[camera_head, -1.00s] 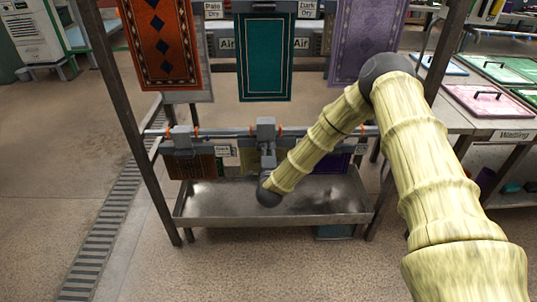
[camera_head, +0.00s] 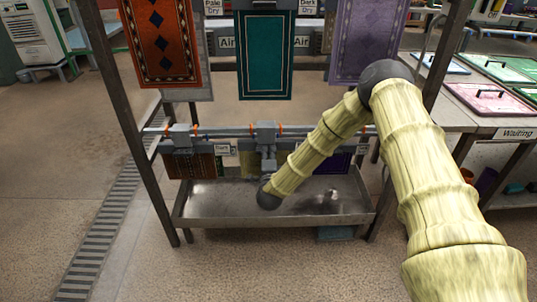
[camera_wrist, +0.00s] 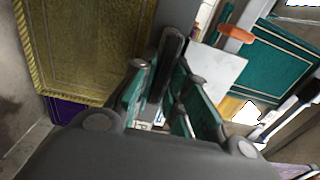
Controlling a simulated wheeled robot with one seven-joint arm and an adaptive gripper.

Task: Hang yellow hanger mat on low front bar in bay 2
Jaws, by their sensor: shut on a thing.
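The yellow mat (camera_wrist: 95,45) fills the upper left of the wrist view, with a fringe along its left edge. In the head view only a narrow strip of it (camera_head: 250,163) shows below the low front bar (camera_head: 222,132). A grey hanger clamp (camera_head: 265,133) is at the bar above that strip; I cannot tell whether it rests on the bar. My gripper (camera_wrist: 165,72) is shut on the dark hanger part beside the mat. In the head view my gripper (camera_head: 268,163) is just below the bar, partly hidden by my arm.
Another clamp (camera_head: 181,137) with a brown mat (camera_head: 190,166) hangs left on the low bar; a purple mat (camera_head: 333,163) hangs right. Orange, teal (camera_head: 265,55) and lavender mats hang above. A metal trough (camera_head: 225,207) lies below. Rack posts (camera_head: 112,115) flank the bay.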

